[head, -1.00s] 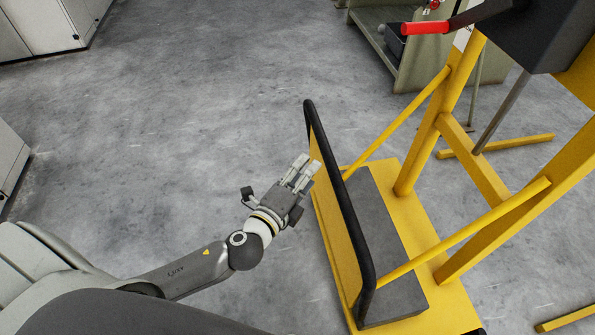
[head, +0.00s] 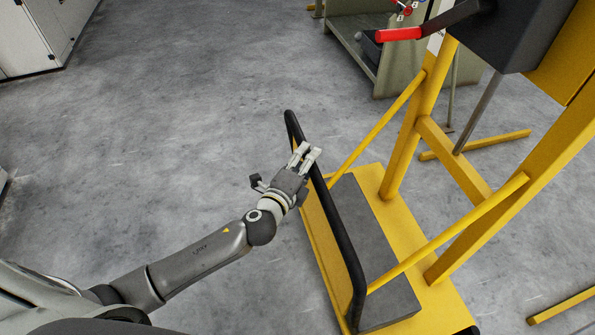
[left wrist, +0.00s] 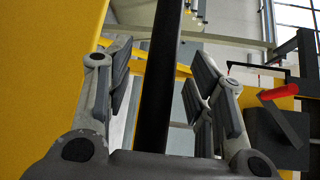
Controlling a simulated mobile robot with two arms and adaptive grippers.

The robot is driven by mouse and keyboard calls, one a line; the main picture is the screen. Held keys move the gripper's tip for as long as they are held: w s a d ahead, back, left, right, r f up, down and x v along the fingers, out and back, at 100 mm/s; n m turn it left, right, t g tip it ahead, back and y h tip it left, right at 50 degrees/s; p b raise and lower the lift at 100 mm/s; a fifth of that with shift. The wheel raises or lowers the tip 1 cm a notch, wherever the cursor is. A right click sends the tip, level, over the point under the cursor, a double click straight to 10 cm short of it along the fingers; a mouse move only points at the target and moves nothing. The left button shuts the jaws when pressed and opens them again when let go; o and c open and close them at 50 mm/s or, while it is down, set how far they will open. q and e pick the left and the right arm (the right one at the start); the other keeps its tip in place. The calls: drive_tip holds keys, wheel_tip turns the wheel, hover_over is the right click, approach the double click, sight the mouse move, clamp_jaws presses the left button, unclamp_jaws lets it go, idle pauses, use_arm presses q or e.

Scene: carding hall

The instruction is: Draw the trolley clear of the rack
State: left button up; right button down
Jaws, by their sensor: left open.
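The trolley is a yellow platform (head: 445,307) with a grey deck mat and a black push handle (head: 338,228) along its left side. My left gripper (head: 305,158) is open at the upper part of the handle. In the left wrist view the black handle bar (left wrist: 160,80) runs upright between the open fingers (left wrist: 160,88). I cannot tell whether the fingers touch it. My right gripper is not in view.
A red-gripped lever (head: 398,34) and a dark box (head: 516,36) are on the rack at upper right. A grey-green bench (head: 390,75) stands behind. Pale cabinets (head: 35,35) stand at upper left. The concrete floor left of the trolley is clear.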

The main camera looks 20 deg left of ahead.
use_arm(q)
drive_tip(key=shift+w+d+f, duration=0.1)
drive_tip(key=shift+w+d, duration=0.05)
drive_tip(key=shift+w, duration=0.55)
clamp_jaws()
